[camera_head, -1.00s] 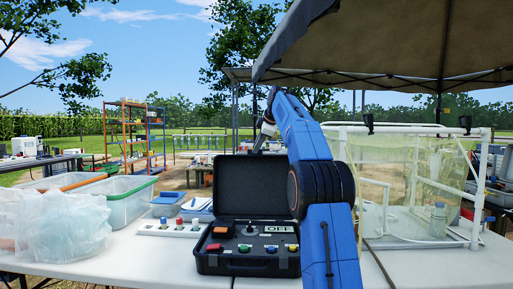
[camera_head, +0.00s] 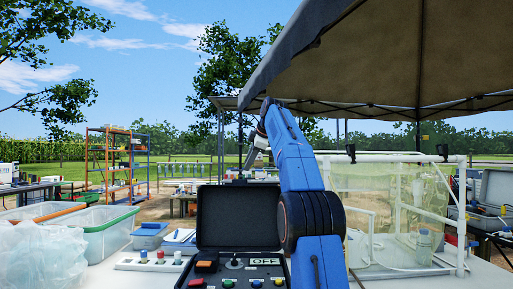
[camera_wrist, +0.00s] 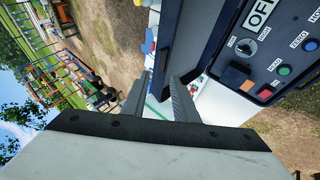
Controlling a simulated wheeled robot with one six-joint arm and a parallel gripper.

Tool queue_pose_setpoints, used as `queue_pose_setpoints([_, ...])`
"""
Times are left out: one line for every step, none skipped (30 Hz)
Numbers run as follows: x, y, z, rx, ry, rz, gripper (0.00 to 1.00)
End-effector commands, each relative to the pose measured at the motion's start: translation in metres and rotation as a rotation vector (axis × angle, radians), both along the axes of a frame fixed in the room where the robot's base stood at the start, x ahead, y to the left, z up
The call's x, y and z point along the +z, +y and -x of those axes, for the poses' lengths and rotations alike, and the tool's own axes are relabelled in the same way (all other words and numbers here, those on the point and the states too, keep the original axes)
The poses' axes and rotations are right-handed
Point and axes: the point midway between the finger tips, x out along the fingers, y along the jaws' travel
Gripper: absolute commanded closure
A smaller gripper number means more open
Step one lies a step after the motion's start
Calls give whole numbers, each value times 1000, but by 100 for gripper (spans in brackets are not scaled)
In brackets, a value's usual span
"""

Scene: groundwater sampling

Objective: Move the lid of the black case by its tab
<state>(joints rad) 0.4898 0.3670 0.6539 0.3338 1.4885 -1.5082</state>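The black case (camera_head: 238,272) stands on the white table with its lid (camera_head: 238,217) open and upright at the back. Its panel has colored buttons, a knob and an OFF display. In the wrist view the lid (camera_wrist: 192,40) is a dark slab beside the case panel (camera_wrist: 265,55). My gripper (camera_head: 256,152) is above the lid's top edge in the head view, tilted downward. In the wrist view my gripper (camera_wrist: 160,104) has its two fingers apart, near the lid's end, with nothing clearly between them. I cannot make out the lid's tab.
A power strip with colored knobs (camera_head: 150,262), a blue-lidded box (camera_head: 150,234) and a clear bin (camera_head: 103,240) stand left of the case. A plastic bag (camera_head: 40,255) is at the far left. A framed clear enclosure (camera_head: 385,210) stands right of my arm.

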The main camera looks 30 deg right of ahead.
Motion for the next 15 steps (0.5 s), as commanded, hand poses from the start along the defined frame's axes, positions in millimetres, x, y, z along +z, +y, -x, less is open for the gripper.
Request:
queue_pose_setpoints([8, -1, 6, -2, -2, 2, 73])
queue_pose_setpoints([13, -1, 10, -2, -2, 2, 73])
queue_pose_setpoints([19, -2, 15, -2, -2, 2, 73])
queue_pose_setpoints([23, -2, 19, -2, -2, 2, 73])
queue_pose_setpoints([27, -2, 23, -2, -2, 2, 73])
queue_pose_setpoints([34, -3, 28, -2, -2, 2, 73])
queue_pose_setpoints([38, -3, 32, -2, -2, 2, 73])
queue_pose_setpoints([42, -3, 35, -1, -2, 2, 73])
queue_pose_setpoints([48, -2, 41, -1, -2, 2, 73])
queue_pose_setpoints([50, -3, 42, 0, -2, 1, 73])
queue_pose_setpoints([53, -2, 44, 0, -2, 1, 73])
queue_pose_setpoints([56, -3, 46, -1, -2, 1, 73])
queue_pose_setpoints([58, -3, 48, -1, -2, 1, 73])
queue_pose_setpoints([59, -3, 50, 0, -1, 0, 73])
queue_pose_setpoints([62, -3, 52, -1, -2, 1, 73])
